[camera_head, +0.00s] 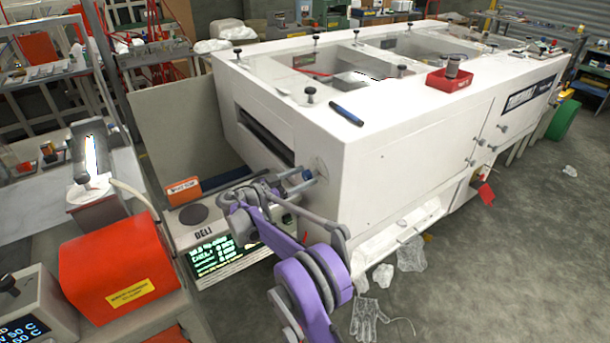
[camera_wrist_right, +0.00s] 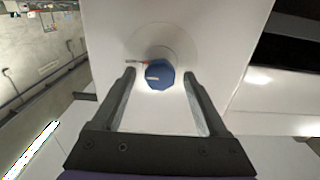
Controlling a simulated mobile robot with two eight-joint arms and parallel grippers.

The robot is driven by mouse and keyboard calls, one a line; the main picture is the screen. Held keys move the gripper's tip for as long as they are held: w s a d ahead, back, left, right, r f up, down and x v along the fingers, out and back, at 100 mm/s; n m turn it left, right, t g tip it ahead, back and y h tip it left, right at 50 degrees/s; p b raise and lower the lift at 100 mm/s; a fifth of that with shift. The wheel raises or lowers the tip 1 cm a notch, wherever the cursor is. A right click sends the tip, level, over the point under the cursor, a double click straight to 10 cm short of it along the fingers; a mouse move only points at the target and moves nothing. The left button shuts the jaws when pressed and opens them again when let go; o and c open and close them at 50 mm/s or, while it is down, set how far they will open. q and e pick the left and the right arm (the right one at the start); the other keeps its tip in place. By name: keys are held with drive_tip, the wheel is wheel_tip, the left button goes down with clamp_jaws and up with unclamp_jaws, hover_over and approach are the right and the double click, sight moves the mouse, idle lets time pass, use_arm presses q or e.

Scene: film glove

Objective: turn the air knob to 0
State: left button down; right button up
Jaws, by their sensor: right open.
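The air knob (camera_wrist_right: 159,75) is blue and faceted, on a round pale plate on the white machine's end face. In the right wrist view it sits between and just beyond the fingertips of my right gripper (camera_wrist_right: 160,76). A small red pointer mark (camera_wrist_right: 146,62) shows at its upper left. My right gripper is open, with a finger on each side of the knob and gaps visible. In the head view my right gripper (camera_head: 296,184) is at the machine's near end, and the knob (camera_head: 307,174) shows small beside it. My left gripper is not in view.
The white machine (camera_head: 400,125) fills the middle, with a red tray (camera_head: 449,80) and a blue marker (camera_head: 346,115) on top. A display box (camera_head: 215,250) stands below my arm. An orange box (camera_head: 115,270) is at left. A plastic glove (camera_head: 368,318) lies on the floor.

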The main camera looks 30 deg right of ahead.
drive_tip(key=shift+d, duration=0.6)
clamp_jaws()
